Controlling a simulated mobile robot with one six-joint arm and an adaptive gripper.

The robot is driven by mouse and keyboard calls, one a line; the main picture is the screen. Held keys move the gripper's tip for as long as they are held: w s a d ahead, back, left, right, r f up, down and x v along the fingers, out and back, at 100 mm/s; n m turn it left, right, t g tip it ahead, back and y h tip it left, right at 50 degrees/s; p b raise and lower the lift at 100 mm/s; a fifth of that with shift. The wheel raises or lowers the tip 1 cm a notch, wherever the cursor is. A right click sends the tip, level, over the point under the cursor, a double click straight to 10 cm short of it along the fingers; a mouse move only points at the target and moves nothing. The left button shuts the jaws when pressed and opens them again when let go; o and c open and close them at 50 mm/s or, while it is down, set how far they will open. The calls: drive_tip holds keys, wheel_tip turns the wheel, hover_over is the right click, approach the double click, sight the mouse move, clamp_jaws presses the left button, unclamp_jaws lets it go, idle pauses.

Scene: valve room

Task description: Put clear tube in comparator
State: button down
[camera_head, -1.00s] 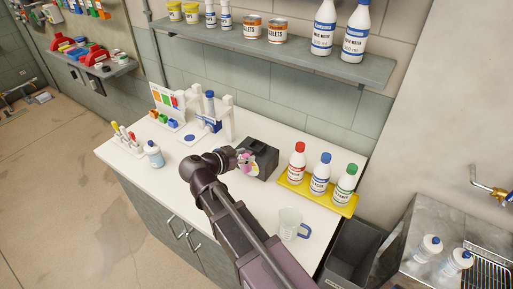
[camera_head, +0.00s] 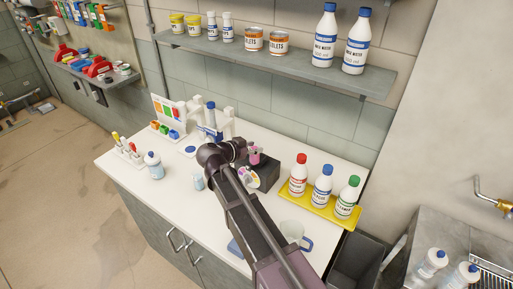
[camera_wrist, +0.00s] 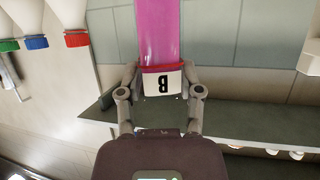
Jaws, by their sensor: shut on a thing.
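My gripper (camera_wrist: 160,92) is shut on a tube of pink liquid (camera_wrist: 159,28). The tube has a red band and a white label with the letter B, upside down in the wrist view. In the head view the gripper (camera_head: 250,154) and the pink tube are small, just above the comparator, a dark box (camera_head: 288,178) with a coloured disc (camera_head: 248,177) on its front. I cannot tell whether the tube touches the box. A small clear vessel (camera_head: 198,181), perhaps the clear tube, stands on the counter left of my arm.
Three capped bottles (camera_head: 322,185) stand in a yellow tray right of the box. A clear beaker (camera_head: 292,232) with a blue handle is near the front edge. A stand with a blue part (camera_head: 211,120) is behind my arm. A shelf (camera_head: 300,66) hangs above.

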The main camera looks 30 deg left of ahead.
drive_tip(key=shift+w+a+f, duration=0.1)
drive_tip(key=shift+w+a, duration=0.1)
drive_tip(key=shift+w, duration=0.45)
drive_tip(key=shift+w+a+f, duration=0.1)
drive_tip(key=shift+w+a, duration=0.05)
drive_tip(key=shift+w, duration=0.55)
drive_tip(key=shift+w+a, duration=0.2)
drive_tip(key=shift+w, duration=0.45)
drive_tip(key=shift+w, duration=0.1)
drive_tip(key=shift+w+a+f+b, duration=0.15)
drive_tip(key=shift+w+f+b, duration=0.5)
drive_tip(key=shift+b, duration=0.1)
drive_tip(key=shift+s+f+b, duration=0.1)
drive_tip(key=shift+f+b, duration=1.1)
drive_tip(key=shift+b, duration=0.05)
drive_tip(key=shift+f, duration=0.15)
drive_tip(key=shift+c, duration=1.3)
unclamp_jaws()
drive_tip(key=shift+r, duration=0.2)
